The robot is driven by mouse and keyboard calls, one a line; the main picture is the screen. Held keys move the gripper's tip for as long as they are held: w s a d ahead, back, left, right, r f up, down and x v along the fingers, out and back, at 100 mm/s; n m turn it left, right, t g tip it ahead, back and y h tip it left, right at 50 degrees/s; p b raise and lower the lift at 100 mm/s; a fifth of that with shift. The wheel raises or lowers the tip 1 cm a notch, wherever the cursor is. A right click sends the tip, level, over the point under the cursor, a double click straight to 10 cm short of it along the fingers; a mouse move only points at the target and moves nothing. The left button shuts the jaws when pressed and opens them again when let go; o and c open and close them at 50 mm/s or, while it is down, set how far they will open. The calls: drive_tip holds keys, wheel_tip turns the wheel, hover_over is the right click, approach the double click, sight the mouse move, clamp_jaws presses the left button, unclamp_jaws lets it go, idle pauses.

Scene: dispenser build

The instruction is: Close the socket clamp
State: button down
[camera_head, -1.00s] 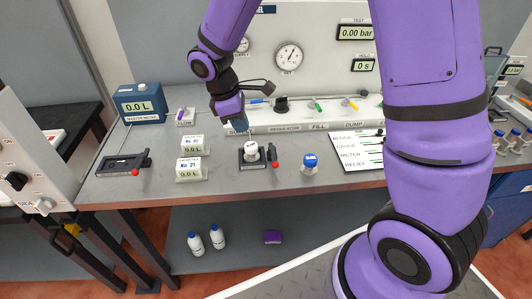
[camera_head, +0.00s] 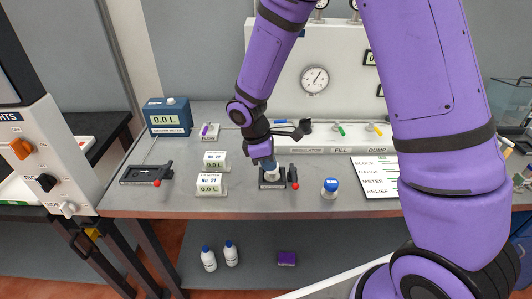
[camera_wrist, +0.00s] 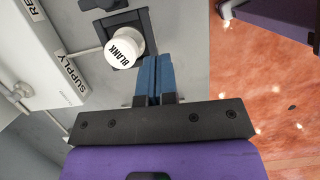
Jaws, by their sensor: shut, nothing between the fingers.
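The socket clamp (camera_head: 272,184) is a small black block on the bench, with a lever ending in a red knob (camera_head: 295,186) at its right. The lever slants toward the bench's front. In the wrist view, a white round piece marked BLANK (camera_wrist: 124,46) sits at the black socket plate (camera_wrist: 109,24); the red knob is out of that view. My gripper (camera_head: 268,166) is low over the clamp in the head view and hides much of it. Its blue fingers (camera_wrist: 157,78) are together and empty, close beside the BLANK piece; I cannot tell whether they touch it.
Another black fixture with a red knob (camera_head: 147,173) lies at the left. The labelled rail (camera_head: 320,150) runs behind. Bare bench lies in front.

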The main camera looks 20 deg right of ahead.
sight(294, 175)
drive_tip(key=x, duration=0.3)
drive_tip(key=shift+d+f, duration=0.1)
drive_tip(key=shift+f, duration=0.1)
drive_tip(key=shift+s+d+f, duration=0.2)
drive_tip(key=shift+d, duration=0.3)
drive_tip(key=shift+s+d+f, duration=0.15)
drive_tip(key=shift+s+d, duration=0.05)
drive_tip(key=shift+d, duration=0.35)
drive_tip(key=shift+s+d+f, duration=0.1)
drive_tip(key=shift+s+d, duration=0.05)
drive_tip(key=shift+d, duration=0.25)
drive_tip(key=shift+s+d+f, duration=0.1)
drive_tip(key=shift+s+d, duration=0.05)
drive_tip(key=shift+d, duration=0.3)
drive_tip(key=shift+d+n, duration=0.15)
drive_tip(key=shift+n, duration=0.25)
